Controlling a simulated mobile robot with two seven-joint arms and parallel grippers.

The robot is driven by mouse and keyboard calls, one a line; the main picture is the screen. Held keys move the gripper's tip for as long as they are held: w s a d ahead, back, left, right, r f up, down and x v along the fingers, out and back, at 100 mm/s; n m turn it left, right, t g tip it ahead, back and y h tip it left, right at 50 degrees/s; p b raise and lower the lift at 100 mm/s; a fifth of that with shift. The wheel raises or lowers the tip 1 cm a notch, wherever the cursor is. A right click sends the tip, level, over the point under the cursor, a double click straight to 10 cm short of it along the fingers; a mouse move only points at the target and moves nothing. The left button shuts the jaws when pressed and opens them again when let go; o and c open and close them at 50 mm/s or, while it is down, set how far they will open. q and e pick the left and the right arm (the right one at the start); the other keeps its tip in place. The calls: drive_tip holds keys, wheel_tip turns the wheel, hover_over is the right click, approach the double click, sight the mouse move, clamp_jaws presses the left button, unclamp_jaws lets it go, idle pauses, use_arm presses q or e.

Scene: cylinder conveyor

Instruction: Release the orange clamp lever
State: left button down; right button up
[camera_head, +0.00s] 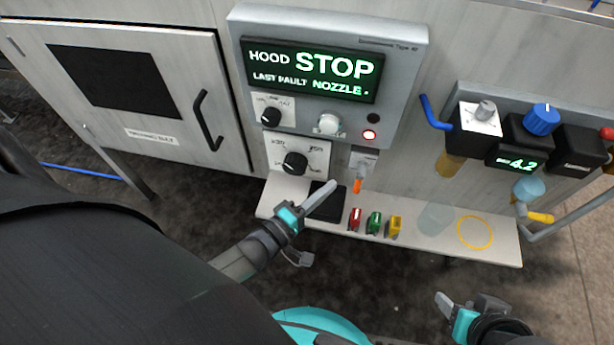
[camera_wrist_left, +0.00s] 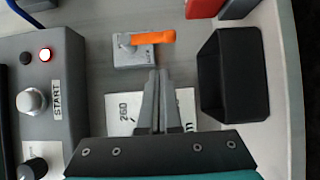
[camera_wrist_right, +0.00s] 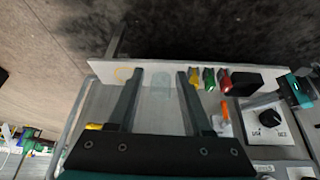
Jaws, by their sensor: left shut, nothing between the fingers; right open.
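The orange clamp lever (camera_head: 357,185) hangs below the control box in the head view, on a small plate at the front of the machine. In the left wrist view the orange lever (camera_wrist_left: 153,38) lies sideways over its grey base (camera_wrist_left: 135,56). My left gripper (camera_head: 333,188) is shut and empty, just left of the lever; in the left wrist view its tips (camera_wrist_left: 159,73) are just short of the base, apart from the lever. My right gripper (camera_head: 448,303) is open and empty, low at the right. The lever also shows in the right wrist view (camera_wrist_right: 225,113).
A black open bin (camera_wrist_left: 207,75) is beside the lever. The display (camera_head: 313,69) reads "HOOD STOP, LAST FAULT NOZZLE". A dial (camera_head: 295,162) is left of the lever.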

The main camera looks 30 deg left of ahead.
sight(359, 178)
use_arm(q)
drive_tip(key=shift+w+d+f+b, duration=0.1)
drive_tip(key=shift+w+d+b, duration=0.2)
drive_tip(key=shift+d, duration=0.5)
drive_tip(key=shift+w+d+b, duration=0.1)
drive_tip(key=shift+w+d, duration=0.25)
drive_tip(key=shift+d, duration=0.45)
use_arm(e)
drive_tip(key=shift+w+a+f+t+y, duration=0.25)
drive_tip(key=shift+w+a+t, duration=0.2)
drive_tip(key=shift+w+a, duration=0.2)
drive_tip(key=shift+w+a+f+t+y, duration=0.25)
drive_tip(key=shift+w+a+t, duration=0.2)
drive_tip(key=shift+w+a, duration=0.15)
use_arm(q)
drive_tip(key=shift+s, duration=0.1)
